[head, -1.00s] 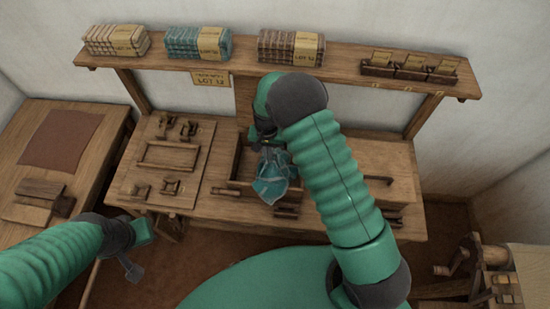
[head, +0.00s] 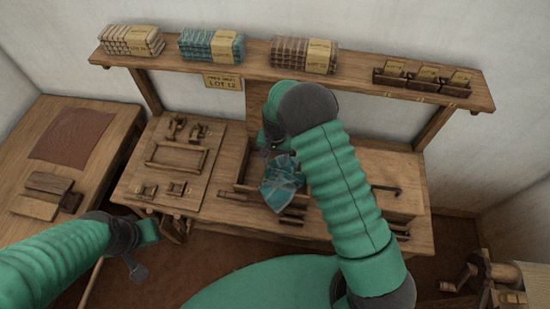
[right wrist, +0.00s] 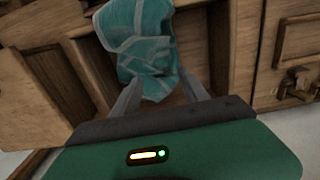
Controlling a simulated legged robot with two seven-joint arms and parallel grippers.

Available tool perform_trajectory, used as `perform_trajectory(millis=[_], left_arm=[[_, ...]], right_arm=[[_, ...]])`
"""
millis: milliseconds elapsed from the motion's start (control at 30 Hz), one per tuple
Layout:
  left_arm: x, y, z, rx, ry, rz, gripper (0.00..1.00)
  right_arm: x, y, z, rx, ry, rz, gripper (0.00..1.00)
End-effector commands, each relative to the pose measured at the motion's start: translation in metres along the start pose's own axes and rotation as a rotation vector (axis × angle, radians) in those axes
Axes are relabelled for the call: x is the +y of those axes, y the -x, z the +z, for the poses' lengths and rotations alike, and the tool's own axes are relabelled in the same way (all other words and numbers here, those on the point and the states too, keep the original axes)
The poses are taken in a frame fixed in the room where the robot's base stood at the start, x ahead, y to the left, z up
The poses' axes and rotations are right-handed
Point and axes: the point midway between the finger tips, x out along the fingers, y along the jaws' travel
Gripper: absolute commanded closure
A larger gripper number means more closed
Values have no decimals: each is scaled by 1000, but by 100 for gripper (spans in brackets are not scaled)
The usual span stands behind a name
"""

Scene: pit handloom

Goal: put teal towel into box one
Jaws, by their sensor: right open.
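The teal towel (head: 282,185) lies crumpled over the front part of an open wooden box (head: 241,165) in the middle of the bench. I cannot read a mark naming it box one. In the right wrist view the towel (right wrist: 140,40) shows pale stripes and reaches down between my open fingers. My right gripper (right wrist: 160,92) is at the towel's near end; whether the fingers touch it I cannot tell. In the head view my right arm mostly hides this gripper (head: 269,143). My left gripper (head: 138,262) hangs before the bench's left front, away from the towel; its jaws are unclear.
A shelf (head: 355,80) above the bench holds cream, teal (head: 212,46) and brown folded stacks and small card trays (head: 422,80). A board with wooden fittings (head: 172,163) covers the bench's left. A closed wooden box (head: 392,178) stands right of my right arm.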

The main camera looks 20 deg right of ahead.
Motion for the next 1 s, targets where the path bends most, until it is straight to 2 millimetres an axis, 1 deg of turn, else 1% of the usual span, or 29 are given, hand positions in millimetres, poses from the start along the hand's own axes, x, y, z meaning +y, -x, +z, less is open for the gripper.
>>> perform_trajectory(millis=[200, 267, 400, 467, 767, 867, 1000], left_arm=[[0, 0, 0, 0, 0, 0, 100], [0, 0, 0, 0, 0, 0, 100], [0, 0, 0, 0, 0, 0, 100], [0, 0, 0, 0, 0, 0, 100], [0, 1, 0, 0, 0, 0, 100], [0, 8, -2, 0, 0, 0, 100], [0, 21, -5, 0, 0, 0, 100]], right_arm=[[0, 0, 0, 0, 0, 0, 45], [0, 0, 0, 0, 0, 0, 39], [0, 0, 0, 0, 0, 0, 20], [0, 0, 0, 0, 0, 0, 13], [0, 1, 0, 0, 0, 0, 13], [0, 10, 0, 1, 0, 0, 13], [0, 28, 0, 1, 0, 0, 13]])
